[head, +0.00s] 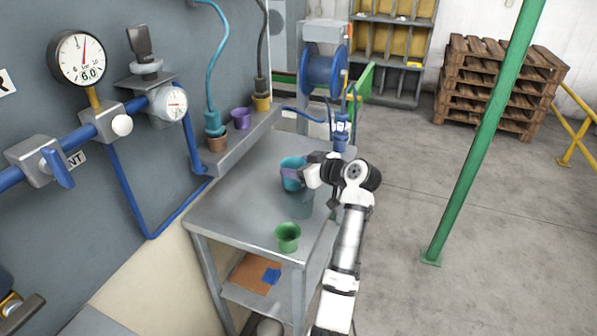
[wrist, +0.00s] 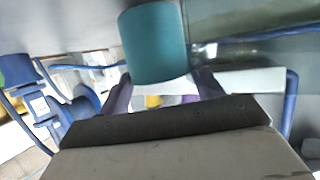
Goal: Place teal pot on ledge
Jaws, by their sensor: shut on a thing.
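The teal pot (head: 293,163) is in my gripper (head: 291,174), over the grey table (head: 226,213). Purple fingers are shut on the pot, and its height above the table is hard to tell. In the wrist view the teal pot (wrist: 155,42) fills the top middle, between the fingers of my gripper (wrist: 163,87). The grey ledge (head: 228,154) runs along the wall, left of and behind the gripper. It bears a brown pot (head: 217,142), a purple pot (head: 241,118) and an orange pot (head: 261,102).
A green pot (head: 287,236) stands nearer the front. A teal hose (head: 217,62) and a dark hose (head: 262,45) rise from ledge pots. Bare table lies left of the pots.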

